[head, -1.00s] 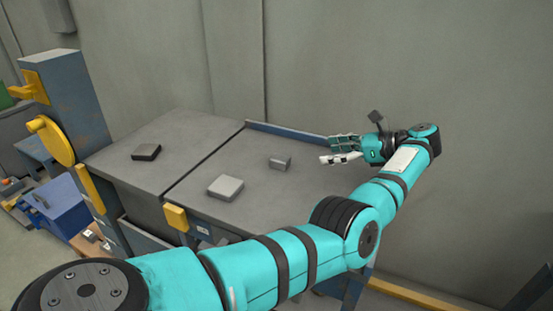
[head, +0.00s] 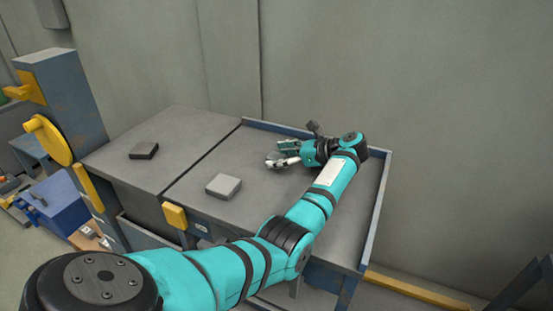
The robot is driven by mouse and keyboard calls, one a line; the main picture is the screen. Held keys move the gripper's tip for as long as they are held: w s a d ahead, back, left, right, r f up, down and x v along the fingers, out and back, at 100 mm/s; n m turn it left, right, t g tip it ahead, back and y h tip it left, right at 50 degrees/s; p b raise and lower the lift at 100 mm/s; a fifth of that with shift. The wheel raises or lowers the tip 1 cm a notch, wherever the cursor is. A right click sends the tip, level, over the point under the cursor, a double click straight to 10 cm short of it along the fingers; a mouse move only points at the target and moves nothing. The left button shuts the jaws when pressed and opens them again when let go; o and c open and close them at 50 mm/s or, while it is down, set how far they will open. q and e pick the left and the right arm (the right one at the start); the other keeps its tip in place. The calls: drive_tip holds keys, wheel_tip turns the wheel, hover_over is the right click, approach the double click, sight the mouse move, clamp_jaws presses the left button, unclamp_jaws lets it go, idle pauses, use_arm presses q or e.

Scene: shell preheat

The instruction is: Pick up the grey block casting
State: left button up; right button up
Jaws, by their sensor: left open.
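A small grey block (head: 273,156) lies on the right half of the grey table, partly hidden by my left gripper. My left gripper (head: 282,154) is open, its pale fingertips pointing left, with the block at or between them. I cannot tell whether the fingers touch it. A larger, flat, light grey block (head: 223,186) lies apart, nearer the front edge. A dark grey block (head: 144,151) lies on the left half of the table. Which of these is the grey block casting is not marked. My right gripper is out of view.
The table (head: 250,212) has a raised blue rim at its back and right. A yellow block (head: 174,216) sits on the front edge. A wall stands behind.

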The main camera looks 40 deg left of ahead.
use_arm(q)
drive_tip(key=c, duration=1.3)
